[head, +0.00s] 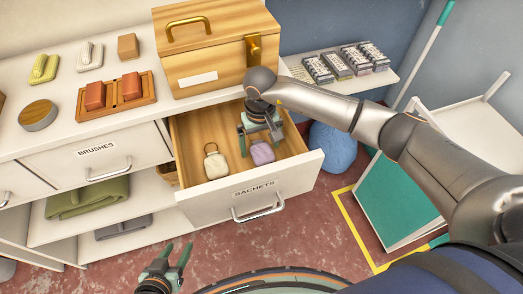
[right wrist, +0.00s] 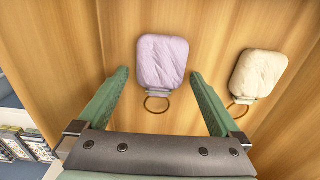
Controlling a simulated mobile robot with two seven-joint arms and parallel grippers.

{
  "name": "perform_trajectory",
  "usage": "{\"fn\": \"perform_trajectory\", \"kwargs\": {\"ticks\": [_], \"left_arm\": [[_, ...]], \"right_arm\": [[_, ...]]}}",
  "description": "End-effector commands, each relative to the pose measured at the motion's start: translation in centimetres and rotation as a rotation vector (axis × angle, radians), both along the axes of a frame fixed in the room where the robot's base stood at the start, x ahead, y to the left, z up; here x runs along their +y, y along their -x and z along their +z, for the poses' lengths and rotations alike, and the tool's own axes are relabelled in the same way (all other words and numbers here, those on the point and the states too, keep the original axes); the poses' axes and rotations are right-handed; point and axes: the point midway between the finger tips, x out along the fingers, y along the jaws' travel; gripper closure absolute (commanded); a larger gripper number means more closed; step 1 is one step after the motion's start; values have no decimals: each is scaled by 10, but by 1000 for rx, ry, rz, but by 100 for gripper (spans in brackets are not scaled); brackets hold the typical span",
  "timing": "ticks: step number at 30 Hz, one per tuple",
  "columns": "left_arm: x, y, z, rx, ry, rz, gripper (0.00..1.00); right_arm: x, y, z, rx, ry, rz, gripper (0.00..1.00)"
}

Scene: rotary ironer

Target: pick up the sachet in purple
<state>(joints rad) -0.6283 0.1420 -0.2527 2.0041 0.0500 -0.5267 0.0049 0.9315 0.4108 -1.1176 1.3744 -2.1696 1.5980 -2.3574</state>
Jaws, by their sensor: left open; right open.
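The purple sachet (head: 262,153) lies in the open drawer labelled SACHETS (head: 256,194), beside a cream sachet (head: 216,164) on its left. In the right wrist view the purple sachet (right wrist: 162,62) lies flat on the wooden drawer bottom, its ring toward my gripper. The cream sachet (right wrist: 258,74) lies to its right there. My right gripper (head: 262,138) is inside the drawer opening, open and empty; in the wrist view its fingers (right wrist: 160,85) point toward the purple sachet, one on each side. My left gripper (head: 177,258) is open and empty, low in front of the cabinet.
A wooden box (head: 215,68) with a brass handle stands on the counter behind the drawer. The drawer walls surround the sachets.

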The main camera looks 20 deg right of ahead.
Motion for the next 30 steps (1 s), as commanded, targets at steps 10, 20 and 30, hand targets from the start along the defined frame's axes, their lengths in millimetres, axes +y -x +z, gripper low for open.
{"fn": "perform_trajectory", "kwargs": {"ticks": [10,20,30], "left_arm": [[0,0,0,0,0,0,50],[0,0,0,0,0,0,50],[0,0,0,0,1,-1,50]], "right_arm": [[0,0,1,0,0,0,36],[0,0,1,0,0,0,73],[0,0,2,0,0,0,90]]}}
